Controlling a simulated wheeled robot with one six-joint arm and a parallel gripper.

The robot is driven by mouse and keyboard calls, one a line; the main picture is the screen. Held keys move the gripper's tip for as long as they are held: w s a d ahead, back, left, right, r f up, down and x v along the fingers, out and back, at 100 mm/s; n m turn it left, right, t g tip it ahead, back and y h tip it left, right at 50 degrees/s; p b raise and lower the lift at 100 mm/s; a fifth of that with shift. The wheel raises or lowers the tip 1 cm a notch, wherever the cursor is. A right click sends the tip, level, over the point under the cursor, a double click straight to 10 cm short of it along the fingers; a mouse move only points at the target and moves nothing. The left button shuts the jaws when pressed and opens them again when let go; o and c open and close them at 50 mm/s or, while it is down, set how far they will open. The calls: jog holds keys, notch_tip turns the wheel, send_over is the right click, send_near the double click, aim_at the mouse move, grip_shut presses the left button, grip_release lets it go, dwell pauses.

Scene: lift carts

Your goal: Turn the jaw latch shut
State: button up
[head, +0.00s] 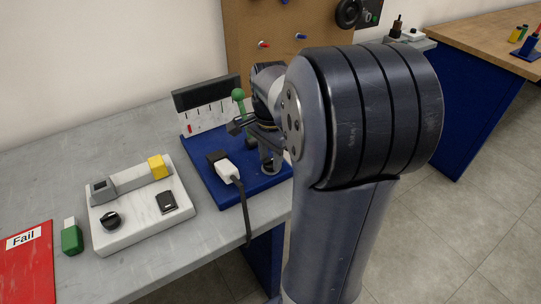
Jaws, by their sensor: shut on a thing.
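A blue fixture base (213,181) sits on the grey bench. At its back stands a white scale plate (200,120) with black ticks, a red mark and a dark top bar. A handle with a green ball knob (238,94) rises beside the plate's right end. My gripper (240,125) is at the handle's stem, just below the ball, and appears shut on it. My arm hides the right part of the fixture and most of the gripper. A white plug (226,172) with a dark cable sits at the front of the base. I cannot make out the latch's jaw.
Left on the bench (60,165) are a white panel (140,228) with a black knob (111,220), a yellow block (157,166) and a dark switch (167,202), a green-and-white piece (71,238) and a red Fail sheet (28,270). The plug's cable hangs over the front edge.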

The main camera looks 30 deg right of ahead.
jog(key=c, duration=0.3)
jog(key=shift+n, duration=0.3)
jog(key=n+p, duration=0.1)
jog(key=n, duration=0.2)
jog(key=shift+r+p, duration=0.15)
jog(key=shift+p, duration=0.25)
jog(key=n+p, duration=0.1)
jog(key=n, duration=0.4)
jog(key=n+p, duration=0.1)
jog(key=n, duration=0.3)
jog(key=shift+n+p, duration=0.3)
jog(key=n, duration=0.4)
jog(key=shift+n+p, duration=0.3)
jog(key=shift+p, duration=0.1)
